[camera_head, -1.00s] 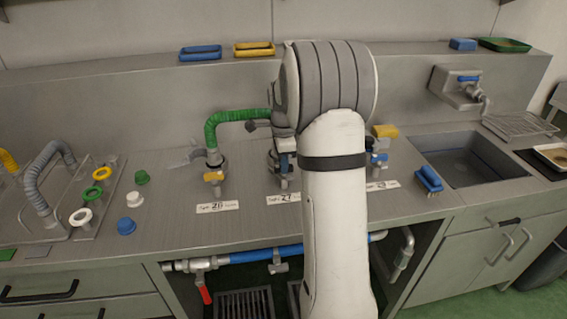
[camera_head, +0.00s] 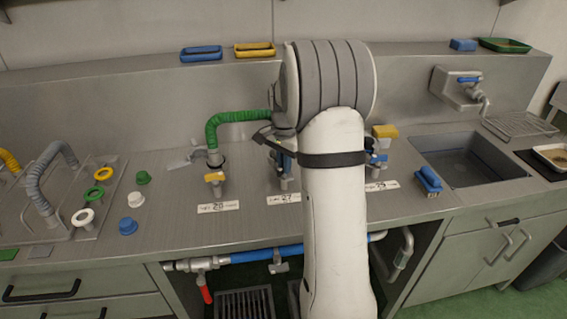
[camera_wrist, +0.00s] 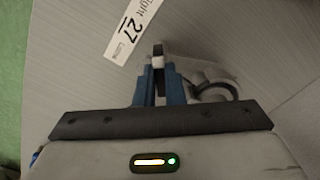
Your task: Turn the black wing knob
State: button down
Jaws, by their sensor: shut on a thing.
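My gripper (camera_wrist: 158,86) has two blue fingers. In the wrist view they are shut on the black wing knob (camera_wrist: 158,50), whose dark upper end sticks out past the fingertips. The rest of the knob is hidden between the fingers. A paper label reading 27 (camera_wrist: 133,28) lies on the counter just beyond it. In the head view my arm covers most of this spot; the blue fingers show beside my forearm, above the 27 label (camera_head: 290,198). The knob cannot be made out there.
A valve with a yellow handle (camera_head: 215,177) and a green hose (camera_head: 232,115) stand to the left. Another yellow-topped fitting (camera_head: 385,131) and a blue brush (camera_head: 429,178) are to the right, before the sink (camera_head: 470,160). A grey ring-shaped fitting (camera_wrist: 215,90) lies close beside my fingers.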

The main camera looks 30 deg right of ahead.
jog(key=n, duration=0.7)
jog(key=shift+r, duration=0.1)
jog(key=n, duration=0.4)
jog(key=shift+p, duration=0.3)
jog(key=n, duration=0.3)
jog(key=shift+w+n, duration=0.1)
jog(key=shift+n, duration=0.2)
jog(key=n, duration=0.3)
jog(key=shift+n, duration=0.3)
jog(key=n, duration=0.3)
jog(key=shift+n, duration=0.3)
jog(key=n, duration=0.6)
jog(key=c, duration=1.5)
grip_release()
